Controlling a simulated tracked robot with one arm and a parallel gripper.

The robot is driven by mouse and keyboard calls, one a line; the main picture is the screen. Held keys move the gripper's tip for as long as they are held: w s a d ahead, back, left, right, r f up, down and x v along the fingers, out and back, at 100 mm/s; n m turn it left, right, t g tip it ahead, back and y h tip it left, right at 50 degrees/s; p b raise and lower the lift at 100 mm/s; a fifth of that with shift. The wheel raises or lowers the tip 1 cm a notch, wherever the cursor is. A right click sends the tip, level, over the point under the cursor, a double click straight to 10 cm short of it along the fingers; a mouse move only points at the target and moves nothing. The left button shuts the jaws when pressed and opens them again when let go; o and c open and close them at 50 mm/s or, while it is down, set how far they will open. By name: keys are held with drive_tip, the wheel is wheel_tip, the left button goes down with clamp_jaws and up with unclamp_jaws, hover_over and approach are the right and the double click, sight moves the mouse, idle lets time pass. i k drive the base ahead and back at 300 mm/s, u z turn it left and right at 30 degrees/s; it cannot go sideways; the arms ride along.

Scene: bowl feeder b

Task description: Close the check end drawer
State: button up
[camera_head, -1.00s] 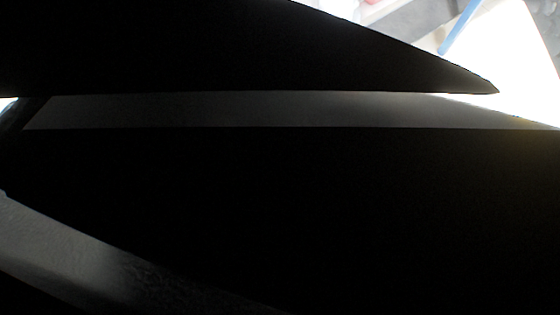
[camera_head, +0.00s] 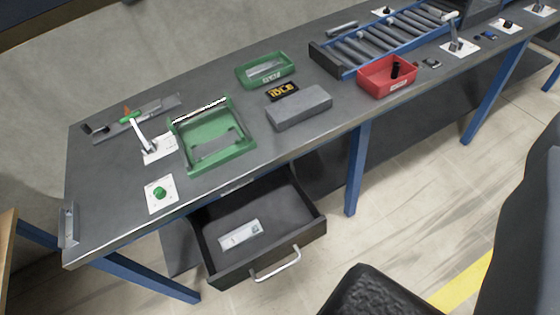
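A dark grey drawer (camera_head: 303,222) sits under the left half of the workbench (camera_head: 262,160). It is pulled well out, with its inside in full view. A pale bar handle (camera_head: 276,265) is on its front. A whitish flat item with a label (camera_head: 240,235) lies on the drawer floor. I cannot read any name on the drawer. My gripper's fingers cannot be made out in this view, and nothing is seen touching the drawer or handle.
On the bench are a green frame (camera_head: 216,138), a green tray (camera_head: 265,69), a grey block (camera_head: 299,107), a red bin (camera_head: 388,77) and a roller conveyor (camera_head: 395,37). A black seat-like object (camera_head: 376,292) stands near the drawer's right front. Blue legs (camera_head: 357,170) support the bench.

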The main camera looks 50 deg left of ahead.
sight(289, 220)
drive_tip(key=u, duration=0.2)
drive_tip(key=k, duration=1.95)
drive_tip(key=u, duration=0.2)
drive_tip(key=i, duration=0.85)
drive_tip(key=u, duration=0.65)
drive_tip(key=i, duration=0.65)
drive_tip(key=z, duration=0.1)
